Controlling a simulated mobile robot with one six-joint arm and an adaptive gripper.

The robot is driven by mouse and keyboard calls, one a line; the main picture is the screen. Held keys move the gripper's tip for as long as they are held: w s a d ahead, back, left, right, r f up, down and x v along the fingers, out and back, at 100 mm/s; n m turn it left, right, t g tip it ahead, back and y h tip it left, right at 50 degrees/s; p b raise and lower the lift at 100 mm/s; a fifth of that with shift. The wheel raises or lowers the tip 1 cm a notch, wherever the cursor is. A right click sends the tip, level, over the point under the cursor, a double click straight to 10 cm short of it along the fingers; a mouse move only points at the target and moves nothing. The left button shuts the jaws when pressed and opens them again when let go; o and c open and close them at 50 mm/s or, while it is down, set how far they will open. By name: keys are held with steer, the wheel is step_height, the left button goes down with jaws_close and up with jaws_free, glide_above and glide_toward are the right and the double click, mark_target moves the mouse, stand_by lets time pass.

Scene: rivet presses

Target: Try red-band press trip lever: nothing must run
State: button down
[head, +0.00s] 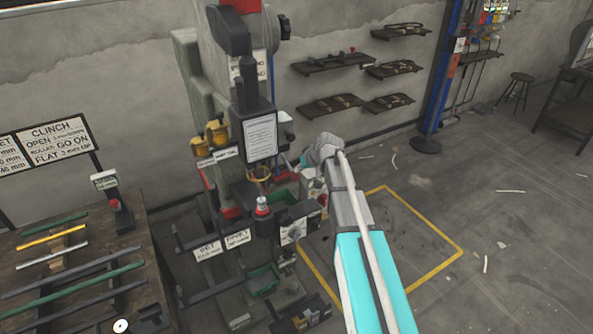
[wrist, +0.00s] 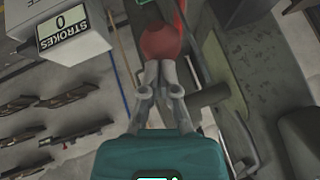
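The rivet press (head: 195,75) stands left of centre in the head view, with a hanging notice (head: 261,137) on its front. In the wrist view a rounded red knob (wrist: 161,41) lies just beyond my gripper (wrist: 159,68). The two fingers are drawn together, and their tips are at or very close to the knob, not around it. I cannot tell whether they touch. A white counter box (wrist: 66,30) reads STROKES 0. In the head view my arm reaches the right side of the press, and my fingers are mostly hidden there.
A workbench (head: 75,300) with coloured rods and a CLINCH sign (head: 58,139) stands at the left. Wall shelves (head: 332,62) hold tools. A yellow floor outline (head: 424,222) lies right of the press. The floor at right is mostly open, with scattered scraps.

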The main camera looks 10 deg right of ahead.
steer(key=shift+s+f, duration=0.2)
steer(key=shift+w+r, duration=0.1)
steer(key=shift+r, duration=0.1)
steer(key=shift+w+r+p, duration=0.25)
steer(key=shift+r+p, duration=0.1)
steer(key=shift+p, duration=0.3)
steer(key=w+p+v, duration=0.1)
steer(key=p+v, duration=0.9)
steer(key=v, duration=0.2)
steer(key=shift+d+r, duration=0.2)
steer(key=shift+r, duration=0.4)
steer(key=s+a+f+m+g+h, duration=0.1)
steer(key=s+a+f+g+h, duration=0.1)
steer(key=s, duration=0.9)
steer(key=s+a+f+g+h, duration=0.2)
steer(key=s+a+g, duration=0.2)
steer(key=s, duration=0.8)
steer(key=shift+s+a+m+h, duration=0.2)
steer(key=shift+a+m+h, duration=0.2)
steer(key=shift+a, duration=0.15)
